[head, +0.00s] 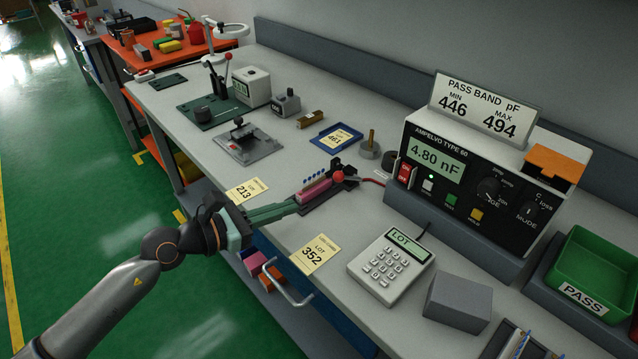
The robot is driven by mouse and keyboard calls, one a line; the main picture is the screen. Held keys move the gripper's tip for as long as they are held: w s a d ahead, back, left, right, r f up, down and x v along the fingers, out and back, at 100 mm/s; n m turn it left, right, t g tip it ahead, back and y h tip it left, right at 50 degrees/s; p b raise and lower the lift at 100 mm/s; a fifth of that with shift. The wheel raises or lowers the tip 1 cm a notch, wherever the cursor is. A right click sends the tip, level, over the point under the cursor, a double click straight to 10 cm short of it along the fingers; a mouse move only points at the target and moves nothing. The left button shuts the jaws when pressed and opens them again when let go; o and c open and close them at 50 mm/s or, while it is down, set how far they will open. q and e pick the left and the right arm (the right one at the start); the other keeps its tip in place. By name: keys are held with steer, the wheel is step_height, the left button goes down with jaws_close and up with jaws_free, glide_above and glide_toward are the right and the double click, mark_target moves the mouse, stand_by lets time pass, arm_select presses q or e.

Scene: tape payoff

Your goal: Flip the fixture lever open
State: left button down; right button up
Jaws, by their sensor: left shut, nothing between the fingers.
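The test fixture (350,182) is a small dark block with a pinkish bar (314,190) along it, near the front of the bench. A red ball knob (338,177) sits low at its right part; I take it for the lever's knob. The lever's arm is too small to make out. My left gripper (298,205) comes in from the left, its greenish fingers shut and empty. Its fingertips are at the near left end of the fixture, short of the red knob. I cannot tell if they touch the fixture. My right gripper is not in view.
The meter (436,162) stands right of the fixture, joined by a red cable. Lot cards (315,254), a keypad (389,267) and a grey block (458,302) lie nearer. A blue tray (336,137) and a metal post (371,146) stand behind. A green bin (597,268) is far right.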

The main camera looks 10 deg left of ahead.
arm_select(q)
steer(key=x, duration=0.5)
steer(key=shift+w+d+r, duration=0.1)
steer(key=shift+w+d, duration=0.05)
steer(key=shift+d, duration=0.1)
steer(key=shift+w+d+r+p, duration=0.6)
steer(key=shift+w+r+p, duration=0.05)
steer(key=shift+r+p, duration=0.1)
steer(key=shift+w+d+r, duration=0.25)
steer(key=shift+w+d, duration=0.1)
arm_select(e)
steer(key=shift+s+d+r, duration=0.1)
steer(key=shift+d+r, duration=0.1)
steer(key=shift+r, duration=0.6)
